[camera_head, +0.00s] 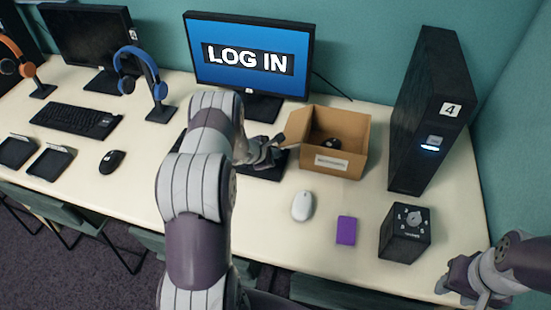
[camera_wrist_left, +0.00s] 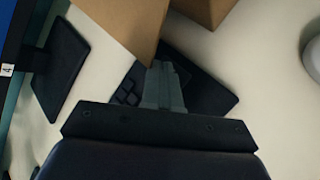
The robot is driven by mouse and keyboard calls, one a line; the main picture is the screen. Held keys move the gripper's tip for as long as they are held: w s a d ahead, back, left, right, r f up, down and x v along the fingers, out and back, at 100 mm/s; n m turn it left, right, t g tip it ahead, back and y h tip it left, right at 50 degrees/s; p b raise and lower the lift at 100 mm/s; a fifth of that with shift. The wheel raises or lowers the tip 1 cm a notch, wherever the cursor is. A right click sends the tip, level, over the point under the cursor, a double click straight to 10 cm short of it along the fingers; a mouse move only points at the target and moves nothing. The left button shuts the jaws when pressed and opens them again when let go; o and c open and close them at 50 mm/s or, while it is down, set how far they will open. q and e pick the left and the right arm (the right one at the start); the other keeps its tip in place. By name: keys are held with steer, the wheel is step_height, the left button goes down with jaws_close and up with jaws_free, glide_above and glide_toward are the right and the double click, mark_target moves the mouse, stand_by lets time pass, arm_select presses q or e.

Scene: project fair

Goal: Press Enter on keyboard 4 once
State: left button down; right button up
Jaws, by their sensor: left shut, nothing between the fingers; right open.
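A dark keyboard (camera_head: 268,171) lies in front of the monitor (camera_head: 247,57) that reads LOG IN; my left arm hides much of it in the head view. In the left wrist view, part of the keyboard (camera_wrist_left: 212,97) shows beyond and beside my left gripper (camera_wrist_left: 165,72), with a few keys left of the fingers. My left gripper (camera_head: 272,152) is shut and empty, over the keyboard close to the cardboard box; whether it touches a key cannot be told. The Enter key cannot be made out. My right gripper (camera_head: 462,283) is open at the lower right.
The open cardboard box (camera_head: 347,163) with a dark mouse inside stands right at the keyboard. A white mouse (camera_head: 302,206), a purple block (camera_head: 346,230), a black dial box (camera_head: 405,233) and a computer tower marked 4 (camera_head: 428,110) stand further right. Another keyboard (camera_head: 76,120) lies left.

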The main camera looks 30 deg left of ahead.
arm_select(q)
steer(key=shift+f, duration=0.2)
steer(key=shift+r, duration=0.1)
stand_by(0.4)
steer(key=shift+r, duration=0.7)
steer(key=shift+r+p, duration=1.5)
steer(key=shift+r, duration=1.05)
